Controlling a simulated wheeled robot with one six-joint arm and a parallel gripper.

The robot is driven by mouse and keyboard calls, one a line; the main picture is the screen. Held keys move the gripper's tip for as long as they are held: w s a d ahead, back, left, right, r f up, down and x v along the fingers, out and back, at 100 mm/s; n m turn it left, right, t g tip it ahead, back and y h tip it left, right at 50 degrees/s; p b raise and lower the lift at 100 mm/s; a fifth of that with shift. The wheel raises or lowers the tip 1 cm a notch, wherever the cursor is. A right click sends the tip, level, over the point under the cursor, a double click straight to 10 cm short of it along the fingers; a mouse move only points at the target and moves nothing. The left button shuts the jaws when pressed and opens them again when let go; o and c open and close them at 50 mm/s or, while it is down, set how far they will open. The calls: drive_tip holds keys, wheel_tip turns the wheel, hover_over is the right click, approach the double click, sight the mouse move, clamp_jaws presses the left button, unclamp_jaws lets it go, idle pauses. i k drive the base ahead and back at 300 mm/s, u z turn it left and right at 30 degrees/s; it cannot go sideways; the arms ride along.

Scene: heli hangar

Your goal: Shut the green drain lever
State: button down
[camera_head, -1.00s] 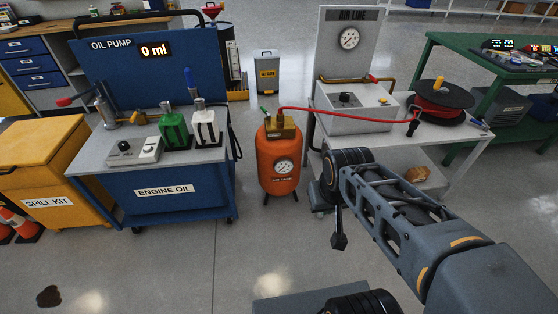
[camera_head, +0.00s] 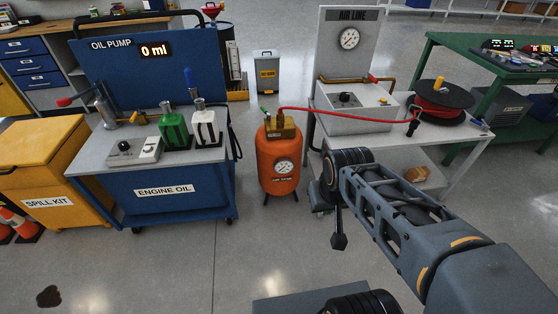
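A small green lever (camera_head: 264,114) shows at the top left of the brass-coloured block (camera_head: 281,127) on the orange air tank (camera_head: 278,168). It appears tilted up and to the left; it is too small to tell its exact setting. The tank stands upright on the floor with a round gauge on its front. My gripper (camera_head: 338,242) hangs down from the end of my arm, to the right of the tank and lower in the picture, apart from the lever. It is small and dark here, and its fingers cannot be made out.
The blue engine oil cart (camera_head: 180,200) stands left of the tank. The floor in front of the tank is clear, with a dark stain (camera_head: 48,296) at far left.

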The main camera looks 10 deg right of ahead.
sight(269, 116)
drive_tip(key=u, duration=0.2)
drive_tip(key=i, duration=1.55)
drive_tip(key=z, duration=0.25)
